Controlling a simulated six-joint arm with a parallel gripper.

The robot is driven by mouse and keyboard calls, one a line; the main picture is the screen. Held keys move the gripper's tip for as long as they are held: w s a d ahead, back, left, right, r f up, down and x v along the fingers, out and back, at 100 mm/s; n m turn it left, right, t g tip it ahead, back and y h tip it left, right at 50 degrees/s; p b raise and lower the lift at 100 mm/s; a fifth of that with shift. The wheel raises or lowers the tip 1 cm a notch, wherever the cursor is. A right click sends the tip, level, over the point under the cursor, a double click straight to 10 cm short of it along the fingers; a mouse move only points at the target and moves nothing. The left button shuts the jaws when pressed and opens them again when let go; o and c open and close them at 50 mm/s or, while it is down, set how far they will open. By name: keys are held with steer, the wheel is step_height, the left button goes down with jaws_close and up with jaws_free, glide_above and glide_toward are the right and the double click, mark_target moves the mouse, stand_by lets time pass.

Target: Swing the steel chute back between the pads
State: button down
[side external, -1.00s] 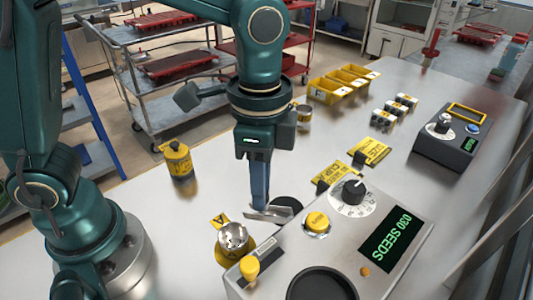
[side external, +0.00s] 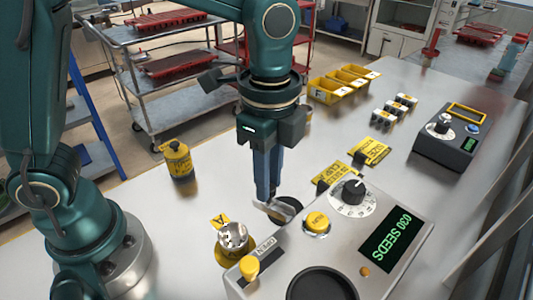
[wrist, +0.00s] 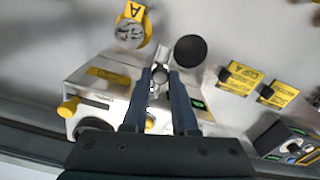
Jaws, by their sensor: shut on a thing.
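The steel chute (side external: 272,209) is a short shiny piece at the back edge of the seeder box (side external: 400,205). My gripper (side external: 270,197) points straight down and is shut on the chute. In the wrist view the chute (wrist: 160,74) shows between my fingertips (wrist: 161,80). A black round pad (side external: 289,206) lies just right of the chute. On the left stands a metal cup (side external: 233,236) on a yellow base marked A (side external: 219,221). The chute's free end points left and lies clear of the cup. My fingers hide part of the chute.
The seeder box carries a dial (side external: 353,190), a yellow button (side external: 317,222), a yellow knob (side external: 249,266) and a display reading 030 SEEDS (side external: 385,238). Yellow signs (side external: 370,152) stand behind it. A yellow canister (side external: 178,160) stands at the left. The table between is clear.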

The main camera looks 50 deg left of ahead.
steer(key=shift+w+d+r, duration=0.1)
steer(key=c, duration=0.7)
jaws_free()
steer(key=shift+r, duration=2.55)
